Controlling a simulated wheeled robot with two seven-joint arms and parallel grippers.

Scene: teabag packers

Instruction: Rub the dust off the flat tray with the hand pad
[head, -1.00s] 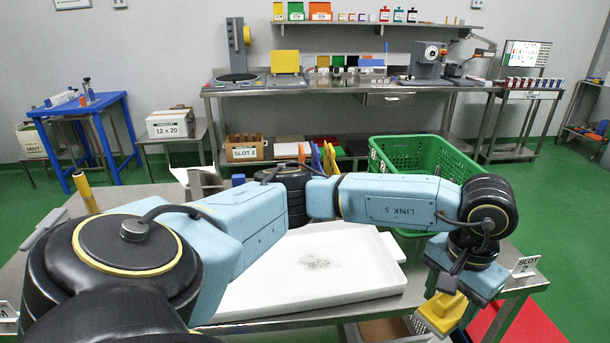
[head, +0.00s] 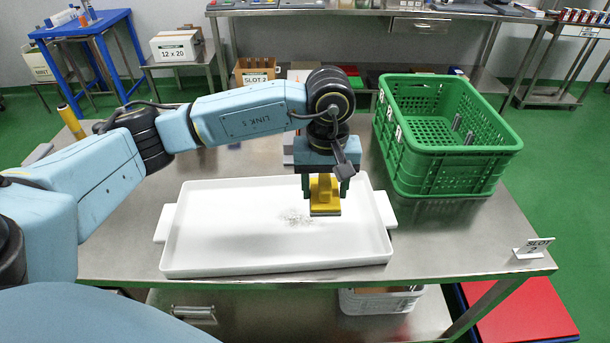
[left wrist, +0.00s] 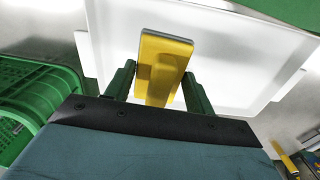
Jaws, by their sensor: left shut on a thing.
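The flat white tray (head: 230,245) lies on the steel table, with handles at its left and right ends. A grey patch of dust (head: 294,218) shows on its floor, right of the middle. My left gripper (head: 326,186) is shut on the yellow hand pad (head: 325,197) and points down over the tray, beside the dust. I cannot tell if the pad touches the tray floor. In the left wrist view the pad (left wrist: 163,65) sits between the two green fingers, with the white tray (left wrist: 225,60) behind it. My right gripper is not in view.
A green crate (head: 440,165) stands on the table to the right of the tray. Bare table lies between tray and sign.

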